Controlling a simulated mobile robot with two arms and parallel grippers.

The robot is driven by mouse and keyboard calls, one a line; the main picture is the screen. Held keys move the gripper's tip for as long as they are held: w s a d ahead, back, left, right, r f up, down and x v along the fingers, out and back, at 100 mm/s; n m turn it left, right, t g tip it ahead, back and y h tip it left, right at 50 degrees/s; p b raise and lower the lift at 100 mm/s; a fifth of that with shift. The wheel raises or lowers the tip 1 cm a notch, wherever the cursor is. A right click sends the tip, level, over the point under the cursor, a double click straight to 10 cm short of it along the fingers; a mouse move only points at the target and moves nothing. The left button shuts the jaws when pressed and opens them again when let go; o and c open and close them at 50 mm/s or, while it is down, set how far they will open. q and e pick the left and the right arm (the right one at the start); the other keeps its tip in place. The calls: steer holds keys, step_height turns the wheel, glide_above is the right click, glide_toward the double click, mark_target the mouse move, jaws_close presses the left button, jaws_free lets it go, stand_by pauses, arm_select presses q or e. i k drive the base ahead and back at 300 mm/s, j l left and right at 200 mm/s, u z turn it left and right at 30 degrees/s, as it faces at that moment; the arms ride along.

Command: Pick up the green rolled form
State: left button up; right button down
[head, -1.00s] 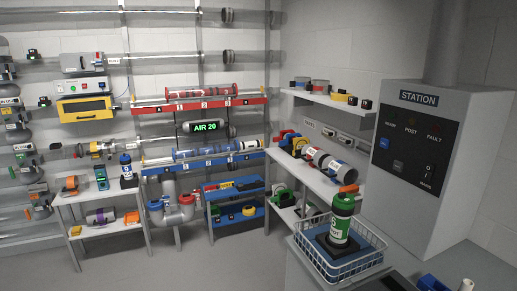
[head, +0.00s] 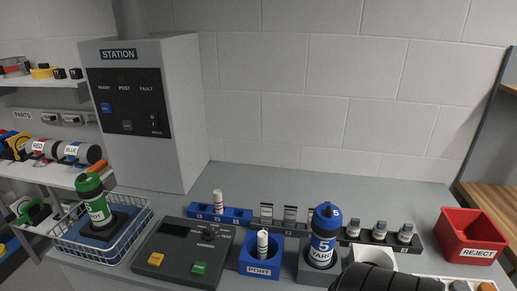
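I cannot make out a plainly green rolled form. A small upright white roll with reddish marks (head: 217,201) stands in a low blue rack (head: 232,216) at the back of the counter. Another white roll (head: 262,242) stands upright in a blue labelled box (head: 259,265) at the front middle; its marks are too small to read. A green-capped carrier with a green and white label (head: 95,203) stands in a white wire basket (head: 66,246) at the left. Neither gripper is in view.
A grey panel with yellow and green buttons (head: 187,250) lies between basket and box. A blue carrier (head: 324,232) stands right of the box. A red reject bin (head: 470,236) is at far right. A dark ribbed shape (head: 378,279) covers the front edge.

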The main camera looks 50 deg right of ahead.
mark_target(263, 235)
steer(key=l+z, duration=0.1)
steer(key=z, duration=1.55)
